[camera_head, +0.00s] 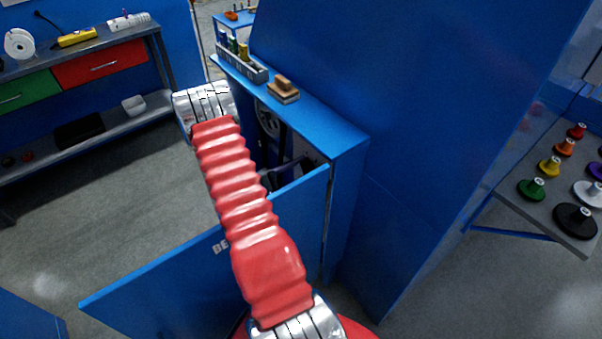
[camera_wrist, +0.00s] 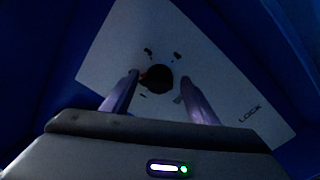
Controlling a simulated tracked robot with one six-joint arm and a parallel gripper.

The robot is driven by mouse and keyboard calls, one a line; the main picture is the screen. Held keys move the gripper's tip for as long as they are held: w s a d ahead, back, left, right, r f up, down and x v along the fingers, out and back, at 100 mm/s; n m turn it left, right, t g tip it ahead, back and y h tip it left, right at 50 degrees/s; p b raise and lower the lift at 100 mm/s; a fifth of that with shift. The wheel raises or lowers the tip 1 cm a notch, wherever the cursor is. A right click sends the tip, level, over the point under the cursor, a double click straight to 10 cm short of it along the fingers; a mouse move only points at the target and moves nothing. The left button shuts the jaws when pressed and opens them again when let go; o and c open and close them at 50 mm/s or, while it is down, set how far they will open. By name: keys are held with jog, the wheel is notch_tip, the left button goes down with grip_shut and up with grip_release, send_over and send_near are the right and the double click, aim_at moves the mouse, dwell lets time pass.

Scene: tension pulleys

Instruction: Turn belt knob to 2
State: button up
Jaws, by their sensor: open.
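In the wrist view a dark round knob (camera_wrist: 157,78) sits on a pale panel, with a pointer part toward its left side. Several small dark marks surround it, too small and dim to read as numbers. The word LOCK is printed on the panel (camera_wrist: 215,95) at the lower right. My gripper (camera_wrist: 158,84) is open, one finger to the left of the knob and one to the right. The left fingertip is close to the knob; I cannot tell whether it touches. In the head view my red arm reaches to the blue cabinet, and the gripper and knob are hidden.
The open blue cabinet door (camera_head: 245,265) stands out to the left below my arm. A pulley wheel (camera_head: 267,120) shows inside the blue cabinet (camera_head: 345,150). A bottle tray (camera_head: 243,66) and a wooden block (camera_head: 283,90) rest on its top ledge. Coloured pulleys stand on a right-hand table (camera_head: 510,196).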

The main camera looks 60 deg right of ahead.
jog(key=v, duration=1.3)
jog(key=shift+a, duration=0.25)
jog(key=shift+w, duration=0.1)
jog(key=a+r+t+y, duration=0.7)
jog(key=a+r, duration=0.7)
jog(key=a, duration=0.4)
jog(key=s+a+r+t+y, duration=0.1)
jog(key=a+r+t+y, duration=0.5)
jog(key=a+r, duration=0.9)
jog(key=a+y, duration=0.3)
jog(key=a, duration=0.1)
jog(key=shift+s+a+m+t, duration=0.15)
jog(key=shift+a+m+t, duration=0.15)
jog(key=shift+t, duration=0.1)
jog(key=shift+r, duration=0.15)
jog(key=shift+c, duration=0.2)
